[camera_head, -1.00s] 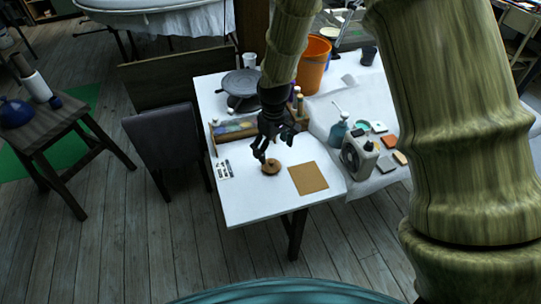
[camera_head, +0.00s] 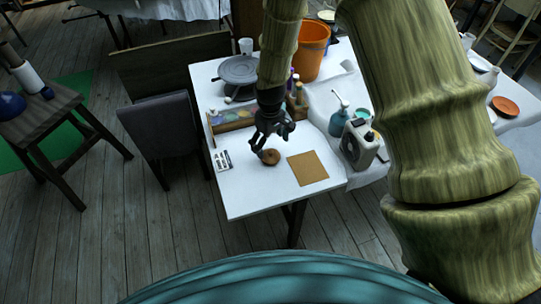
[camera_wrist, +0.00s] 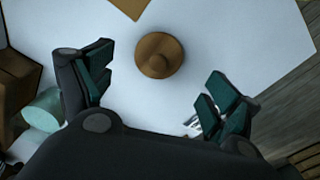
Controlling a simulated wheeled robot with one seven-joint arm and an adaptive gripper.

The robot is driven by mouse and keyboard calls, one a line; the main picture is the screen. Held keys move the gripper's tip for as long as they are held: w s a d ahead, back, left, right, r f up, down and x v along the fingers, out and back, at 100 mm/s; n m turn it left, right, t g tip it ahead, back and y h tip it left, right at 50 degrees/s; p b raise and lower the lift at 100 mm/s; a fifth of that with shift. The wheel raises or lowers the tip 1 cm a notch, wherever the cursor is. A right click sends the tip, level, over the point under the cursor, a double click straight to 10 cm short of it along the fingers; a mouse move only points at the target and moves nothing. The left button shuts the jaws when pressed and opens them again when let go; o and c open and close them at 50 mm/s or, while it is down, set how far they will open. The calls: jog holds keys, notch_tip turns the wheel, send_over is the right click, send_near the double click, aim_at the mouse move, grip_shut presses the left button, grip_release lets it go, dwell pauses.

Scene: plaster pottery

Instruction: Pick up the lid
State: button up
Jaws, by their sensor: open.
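The lid (camera_head: 270,157) is a small round brown disc with a knob on top. It lies on the white table (camera_head: 240,203), left of a flat tan square. In the wrist view the lid (camera_wrist: 159,56) is seen from above, ahead of the fingertips and roughly centred between them. My gripper (camera_head: 261,150) hangs just above the lid in the head view and hides part of it. In the wrist view my gripper (camera_wrist: 160,82) has its fingers spread wide, with nothing between them.
The tan square (camera_head: 308,168) lies right of the lid. A wooden box (camera_head: 232,117) stands behind my gripper. The table's front-left is clear.

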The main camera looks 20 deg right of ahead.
aim_at(271, 152)
jog(key=shift+d+f+p, duration=0.1)
jog(key=shift+f+p, duration=0.85)
jog(key=shift+f, duration=1.6)
jog(key=c, duration=1.2)
